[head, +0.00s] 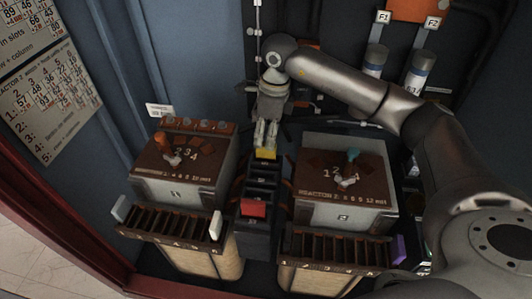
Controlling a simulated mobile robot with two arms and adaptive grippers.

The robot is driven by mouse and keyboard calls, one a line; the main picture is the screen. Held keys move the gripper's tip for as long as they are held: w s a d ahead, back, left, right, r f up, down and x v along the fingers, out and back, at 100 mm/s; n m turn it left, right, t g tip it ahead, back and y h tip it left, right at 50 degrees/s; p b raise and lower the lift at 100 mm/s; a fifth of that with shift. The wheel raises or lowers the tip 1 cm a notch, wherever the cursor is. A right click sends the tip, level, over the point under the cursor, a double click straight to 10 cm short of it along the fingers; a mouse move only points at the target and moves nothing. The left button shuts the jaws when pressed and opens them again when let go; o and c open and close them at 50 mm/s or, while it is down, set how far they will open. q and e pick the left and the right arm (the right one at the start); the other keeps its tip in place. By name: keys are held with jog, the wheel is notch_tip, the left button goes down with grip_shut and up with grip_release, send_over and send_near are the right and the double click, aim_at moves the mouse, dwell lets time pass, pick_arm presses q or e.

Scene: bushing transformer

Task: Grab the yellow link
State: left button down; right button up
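The yellow link (264,154) is at the back end of the dark centre rack, near the picture's middle. It is a small yellow block, partly covered by my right gripper (266,136). The arm comes in from the right and the gripper points down, with its two pale fingertips at the link's far side. The fingers look close together with a narrow dark gap. I cannot tell whether they touch or grip the link. My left gripper is not in view.
A red block (253,208) sits in the centre rack (262,178). Two lever boxes, left (185,165) and right (345,185), flank it. Slotted trays stand in front, with a white piece (216,226) at the left one and a purple piece (398,250) at the right one.

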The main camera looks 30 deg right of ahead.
aim_at(266, 154)
notch_tip(266, 154, down, 5)
jog(key=shift+w+p, duration=0.1)
jog(key=shift+p, duration=0.3)
grip_shut()
